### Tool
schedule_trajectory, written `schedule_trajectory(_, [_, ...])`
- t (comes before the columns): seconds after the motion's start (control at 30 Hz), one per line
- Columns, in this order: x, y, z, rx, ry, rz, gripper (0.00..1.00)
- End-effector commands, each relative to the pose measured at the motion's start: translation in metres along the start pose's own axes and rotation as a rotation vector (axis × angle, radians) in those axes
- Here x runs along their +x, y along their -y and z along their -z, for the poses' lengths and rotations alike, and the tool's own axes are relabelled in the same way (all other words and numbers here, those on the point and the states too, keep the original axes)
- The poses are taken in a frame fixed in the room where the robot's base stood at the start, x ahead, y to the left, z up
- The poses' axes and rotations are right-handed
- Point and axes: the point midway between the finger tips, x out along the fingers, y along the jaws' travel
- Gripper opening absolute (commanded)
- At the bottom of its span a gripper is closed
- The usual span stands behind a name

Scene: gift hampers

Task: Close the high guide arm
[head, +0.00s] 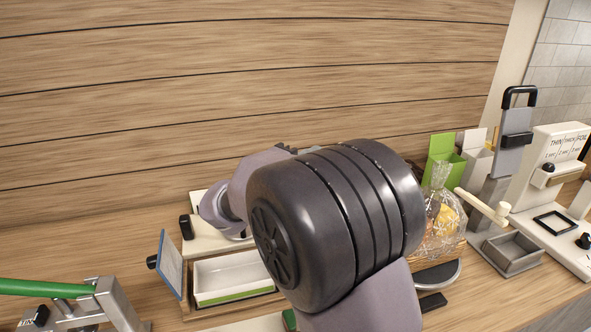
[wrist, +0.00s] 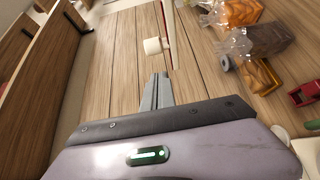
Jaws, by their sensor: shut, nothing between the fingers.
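I cannot tell for sure which part is the high guide arm. In the wrist view, a cream cylindrical knob (wrist: 152,46) stands out from a thin upright piece (wrist: 169,22), just ahead of my gripper. In the head view, a cream rod with a cylindrical end (head: 483,206) sticks out over a grey open box at the right. I cannot tell whether these are the same thing. My gripper (wrist: 158,80) is shut and empty, with the knob beyond its fingertips and a gap seeming to lie between. In the head view my own arm hides the gripper.
In the head view, a white tray (head: 232,278), a tilted blue-white panel (head: 170,263) and a green-handled lever (head: 45,288) stand left. A labelled white device (head: 548,170) stands right. The wrist view shows filled clear bags (wrist: 262,75) and a red dispenser (wrist: 304,94) right.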

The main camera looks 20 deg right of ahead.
Motion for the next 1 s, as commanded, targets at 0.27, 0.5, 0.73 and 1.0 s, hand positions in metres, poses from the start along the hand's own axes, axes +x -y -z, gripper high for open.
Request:
schedule_trajectory(0.27, [0.022, 0.001, -0.025, 0.0, 0.0, 0.0, 0.0])
schedule_trajectory(0.5, [0.024, 0.0, -0.026, -0.001, -0.001, 0.001, 0.0])
schedule_trajectory(0.73, [0.024, -0.001, -0.026, -0.001, 0.007, 0.001, 0.0])
schedule_trajectory(1.0, [0.032, -0.002, -0.021, -0.002, 0.102, 0.001, 0.0])
